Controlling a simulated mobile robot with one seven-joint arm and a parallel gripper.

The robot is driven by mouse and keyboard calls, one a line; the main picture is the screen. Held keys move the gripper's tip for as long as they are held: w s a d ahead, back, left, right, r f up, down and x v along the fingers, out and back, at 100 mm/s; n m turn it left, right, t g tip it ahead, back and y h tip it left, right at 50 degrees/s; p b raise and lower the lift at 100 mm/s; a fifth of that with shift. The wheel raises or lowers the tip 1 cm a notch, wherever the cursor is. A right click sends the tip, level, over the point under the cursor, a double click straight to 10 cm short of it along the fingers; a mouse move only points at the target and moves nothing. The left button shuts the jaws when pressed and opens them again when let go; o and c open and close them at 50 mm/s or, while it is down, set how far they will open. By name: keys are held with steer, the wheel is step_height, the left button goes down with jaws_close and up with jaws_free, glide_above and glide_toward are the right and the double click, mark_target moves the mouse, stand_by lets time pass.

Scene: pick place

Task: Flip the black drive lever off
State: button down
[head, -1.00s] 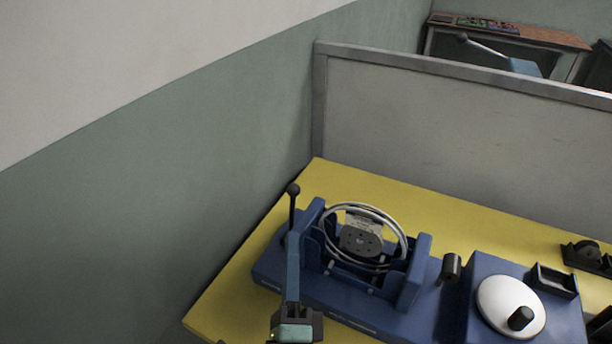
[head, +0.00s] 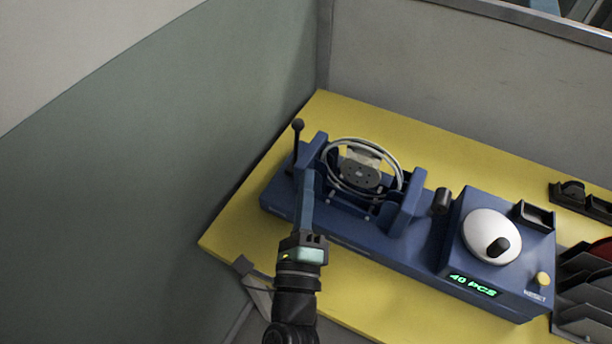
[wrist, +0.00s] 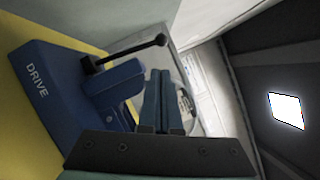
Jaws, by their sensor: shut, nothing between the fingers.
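The black drive lever (head: 297,146) stands nearly upright at the left end of the blue machine (head: 345,229), its round knob on top. In the wrist view the lever (wrist: 126,53) rises from a blue block marked DRIVE, to the left of and beyond my fingers. My gripper (head: 308,174) is shut and empty, its blue fingers close together just in front of and right of the lever. It also shows in the wrist view (wrist: 159,74), apart from the lever in the picture; contact cannot be told.
A wire coil (head: 394,164) hangs around a grey part between the machine's uprights. A white dial (head: 480,231), a display reading 40 PCS (head: 473,286) and a yellow reset button (head: 543,279) are at right. The yellow table (head: 420,137) meets a wall at left and a partition behind.

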mark_target(296, 129)
steer(key=p+x, duration=0.1)
steer(key=x, duration=0.7)
steer(key=shift+r+p, duration=0.1)
steer(key=shift+p, duration=0.3)
steer(key=shift+a+r+p, duration=0.1)
steer(key=shift+a+p, duration=0.05)
steer(key=shift+p, duration=0.15)
steer(key=shift+w+a+n+p, duration=0.15)
steer(key=shift+a+n+p, duration=0.05)
steer(key=shift+n+p, duration=0.25)
steer(key=shift+a+r+p, duration=0.1)
steer(key=shift+a+p, duration=0.05)
steer(key=shift+p, duration=0.25)
steer(key=w+a+r+n+g+p, duration=0.1)
steer(key=n+p, duration=0.1)
steer(key=p, duration=0.2)
steer(key=shift+a+y, duration=0.2)
steer(key=shift+y, duration=0.2)
steer(key=w+a+f+n+g+p, duration=0.1)
steer(key=w+a+n+p, duration=0.2)
steer(key=p, duration=0.5)
steer(key=shift+a+f+n+g+p, duration=0.35)
steer(key=shift+a+n, duration=0.2)
steer(key=shift+a, duration=0.6)
